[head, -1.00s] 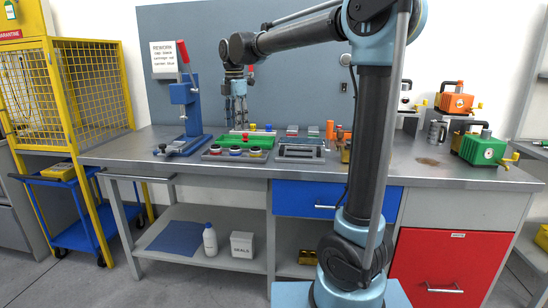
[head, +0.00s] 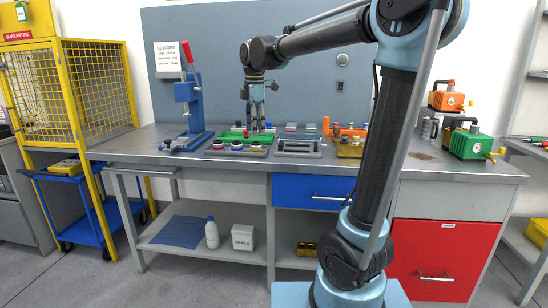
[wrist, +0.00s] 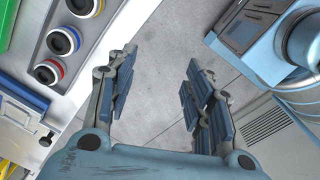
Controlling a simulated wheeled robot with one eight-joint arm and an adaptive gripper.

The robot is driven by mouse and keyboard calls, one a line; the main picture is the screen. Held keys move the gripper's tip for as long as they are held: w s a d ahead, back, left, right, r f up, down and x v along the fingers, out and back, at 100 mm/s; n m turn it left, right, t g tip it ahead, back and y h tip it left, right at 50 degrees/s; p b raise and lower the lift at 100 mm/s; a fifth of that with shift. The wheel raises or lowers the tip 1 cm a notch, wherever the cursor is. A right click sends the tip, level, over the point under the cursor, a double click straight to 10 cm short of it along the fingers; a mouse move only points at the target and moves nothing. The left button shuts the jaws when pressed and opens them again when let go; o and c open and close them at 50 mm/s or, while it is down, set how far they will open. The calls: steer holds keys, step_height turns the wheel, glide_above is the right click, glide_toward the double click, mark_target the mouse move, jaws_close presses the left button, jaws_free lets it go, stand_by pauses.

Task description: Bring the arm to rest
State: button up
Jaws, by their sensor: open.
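Nothing is held. My arm reaches from its base at the right, up and across to the left.
A blue press (head: 190,105) with a red handle stands left of my gripper. A tray with ringed cups (head: 237,147), a green tray (head: 243,135) and a grey fixture (head: 298,147) lie near it. A green pump (head: 470,143) stands at right. A yellow cage (head: 95,85) is at far left.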

steer(key=s+d+f+m+t, duration=0.1)
steer(key=s+d+f+m, duration=0.75)
steer(key=d, duration=0.25)
steer(key=s+d+f+m, duration=0.7)
steer(key=s+d, duration=0.2)
steer(key=d, duration=0.2)
steer(key=s+d+f+m, duration=0.3)
steer(key=s+f+m, duration=0.3)
steer(key=f, duration=0.3)
steer(key=shift+s+d+f+t, duration=0.15)
steer(key=shift+s+d+t, duration=0.25)
steer(key=shift+s, duration=0.1)
steer(key=shift+m, duration=0.25)
steer(key=shift+w+f, duration=0.2)
steer(key=shift+w, duration=0.25)
